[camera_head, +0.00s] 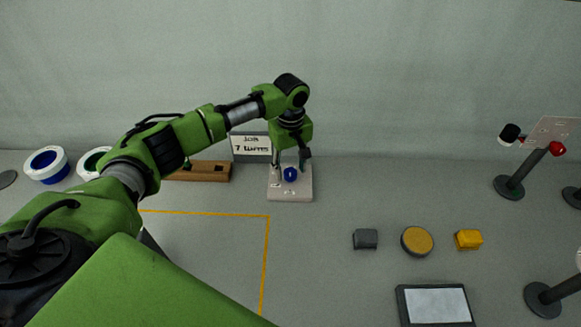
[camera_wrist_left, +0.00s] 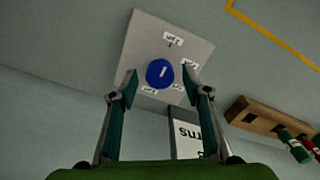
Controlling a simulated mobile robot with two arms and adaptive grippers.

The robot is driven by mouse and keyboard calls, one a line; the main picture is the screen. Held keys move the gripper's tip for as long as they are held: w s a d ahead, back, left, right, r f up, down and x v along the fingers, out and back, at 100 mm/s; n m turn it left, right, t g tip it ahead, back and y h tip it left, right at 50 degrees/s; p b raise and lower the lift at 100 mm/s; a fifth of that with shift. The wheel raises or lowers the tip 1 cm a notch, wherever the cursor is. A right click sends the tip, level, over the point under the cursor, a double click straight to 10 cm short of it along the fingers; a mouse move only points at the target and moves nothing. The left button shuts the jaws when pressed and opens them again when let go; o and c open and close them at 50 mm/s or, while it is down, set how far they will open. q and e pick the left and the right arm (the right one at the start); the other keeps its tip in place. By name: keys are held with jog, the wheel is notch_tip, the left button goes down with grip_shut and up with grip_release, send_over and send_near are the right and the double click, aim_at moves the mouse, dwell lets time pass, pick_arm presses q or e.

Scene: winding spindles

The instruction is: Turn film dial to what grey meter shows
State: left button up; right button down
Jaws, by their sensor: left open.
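A blue dial knob (camera_head: 290,174) with a white mark sits on a light grey square plate (camera_head: 291,194) near the back wall. In the left wrist view the knob (camera_wrist_left: 159,73) has several small white labels around it, too small to read surely. My left gripper (camera_wrist_left: 162,88) is open, its fingers on either side of the knob from that view; contact cannot be told. In the head view the left gripper (camera_head: 291,160) hangs over the plate. No meter with a readable pointer can be picked out. My right gripper is not in view.
A sign reading "Job 7 turns" (camera_head: 250,145) and a wooden block (camera_head: 205,172) stand left of the plate. A grey block (camera_head: 365,239), orange disc (camera_head: 417,241), yellow block (camera_head: 469,239) and dark-framed panel (camera_head: 437,305) lie at right. Bare table separates them from the plate.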

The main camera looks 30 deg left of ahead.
pick_arm(q)
jog(key=shift+f, duration=0.5)
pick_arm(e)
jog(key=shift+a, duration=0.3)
pick_arm(q)
jog(key=shift+c, duration=0.3)
jog(key=c, duration=1)
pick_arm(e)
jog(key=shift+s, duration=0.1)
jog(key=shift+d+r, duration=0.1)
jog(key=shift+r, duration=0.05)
